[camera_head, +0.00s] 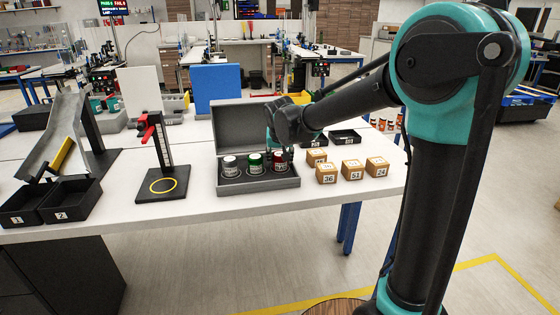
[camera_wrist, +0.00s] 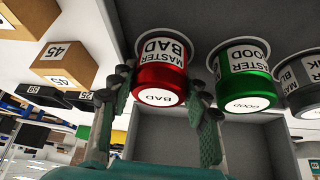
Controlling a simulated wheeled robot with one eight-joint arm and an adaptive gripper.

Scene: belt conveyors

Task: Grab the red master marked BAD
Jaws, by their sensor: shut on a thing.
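The red master (camera_wrist: 160,75) has a white label reading MASTER BAD. It sits in the grey case in the wrist view, and its red body also shows in the head view (camera_head: 280,160). My gripper (camera_wrist: 158,100) has its two fingers on either side of the red master and is shut on it. In the head view my gripper (camera_head: 279,140) reaches down over the case from the right and partly hides the master. The green master (camera_wrist: 242,75), marked GOOD, stands beside the red one, with a grey master (camera_head: 230,166) further along the row.
The open grey case (camera_head: 258,187) has its lid raised behind the row. Several numbered wooden blocks (camera_head: 327,173) stand just right of the case. A black stand with a red clamp (camera_head: 146,130) and two black bins (camera_head: 70,198) are to the left.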

